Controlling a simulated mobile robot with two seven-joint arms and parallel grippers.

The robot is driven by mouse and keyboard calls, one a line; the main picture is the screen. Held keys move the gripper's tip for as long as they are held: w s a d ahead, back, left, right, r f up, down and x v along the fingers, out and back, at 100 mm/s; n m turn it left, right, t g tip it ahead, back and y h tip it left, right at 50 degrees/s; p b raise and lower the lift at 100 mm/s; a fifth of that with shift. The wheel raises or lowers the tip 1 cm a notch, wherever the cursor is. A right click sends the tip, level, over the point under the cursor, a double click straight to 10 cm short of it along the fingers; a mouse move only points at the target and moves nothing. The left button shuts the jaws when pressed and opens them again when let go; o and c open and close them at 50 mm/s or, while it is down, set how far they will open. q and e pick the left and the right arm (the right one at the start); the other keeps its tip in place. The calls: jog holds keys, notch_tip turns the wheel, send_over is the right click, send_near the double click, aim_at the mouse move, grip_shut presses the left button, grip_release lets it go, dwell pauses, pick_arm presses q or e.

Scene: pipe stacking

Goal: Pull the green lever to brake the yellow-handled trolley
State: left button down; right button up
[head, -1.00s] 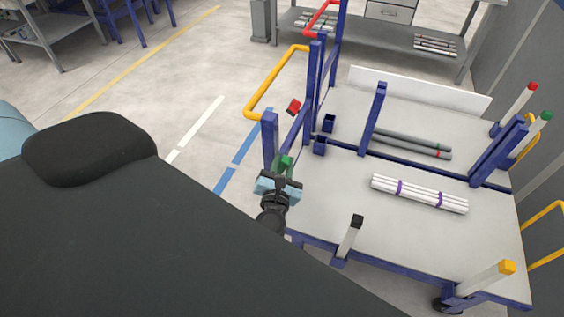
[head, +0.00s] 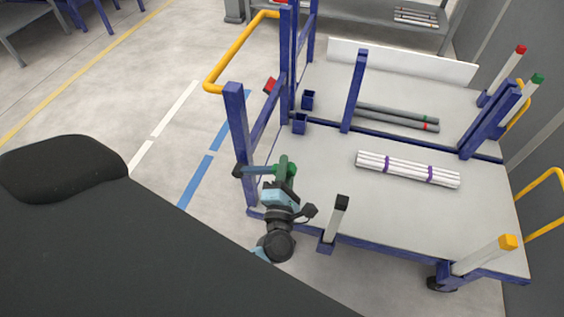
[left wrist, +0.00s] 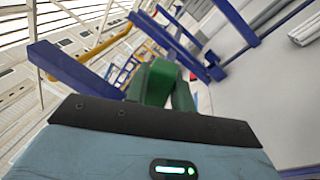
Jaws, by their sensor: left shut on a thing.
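The yellow-handled trolley has a grey deck (head: 320,170), blue posts and a yellow handle (head: 235,50) at its left end. My left gripper (head: 281,186) is shut on the green lever. In the left wrist view, the green lever (left wrist: 155,82) rises just beyond the dark gripper edge; the fingertips are hidden there. My right gripper is not in view.
White pipes with purple bands (head: 408,169) lie on the near deck, and grey pipes (head: 398,117) lie behind. A black-topped stake (head: 336,222) stands right of my gripper. A red lever (head: 271,86) is farther back. Clear floor lies left of the trolley.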

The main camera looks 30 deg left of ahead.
pick_arm(q)
jog(key=shift+d+f+m+b, duration=0.25)
jog(key=shift+f+m+b, duration=0.1)
jog(key=shift+f+m, duration=0.4)
jog(key=shift+d+f+m+h+b, duration=0.1)
jog(key=shift+f+m+h+b, duration=0.25)
jog(key=shift+f, duration=0.1)
jog(key=c, duration=1.2)
grip_release()
jog(key=shift+w, duration=0.1)
jog(key=b+v, duration=0.1)
jog(key=v, duration=0.7)
